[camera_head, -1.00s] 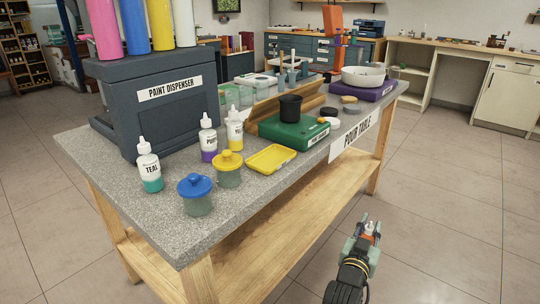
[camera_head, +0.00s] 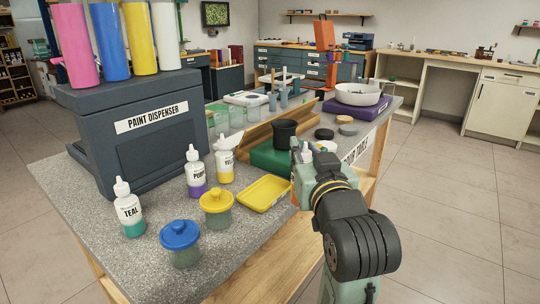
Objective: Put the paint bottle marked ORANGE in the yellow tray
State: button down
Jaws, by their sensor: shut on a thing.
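The yellow tray (camera_head: 265,194) lies flat and empty near the front edge of the grey speckled table. My gripper (camera_head: 306,154) is shut on a small bottle with a white top (camera_head: 307,152), just right of the tray and apart from it. A sliver of orange shows at the gripper's left side. The bottle's label and most of its body are hidden by my gripper and wrist. Bottles marked TEAL (camera_head: 129,212), PURPLE (camera_head: 196,176) and a yellow one (camera_head: 225,167) stand upright left of the tray.
Jars with a yellow lid (camera_head: 216,201) and a blue lid (camera_head: 179,236) stand left of the tray. A green scale (camera_head: 270,157) with a black cup (camera_head: 285,132) is behind it. The paint dispenser (camera_head: 150,140) fills the left back.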

jog(key=w+a+f, duration=0.2)
jog(key=w+a, duration=0.1)
jog(key=w, duration=0.3)
jog(key=w+a+f+p, duration=0.1)
jog(key=w+a+f, duration=0.1)
jog(key=w, duration=0.4)
jog(key=shift+w+a+f, duration=0.35)
jog(key=shift+a, duration=0.2)
jog(key=shift+f, duration=0.1)
jog(key=c, duration=1.4)
grip_release()
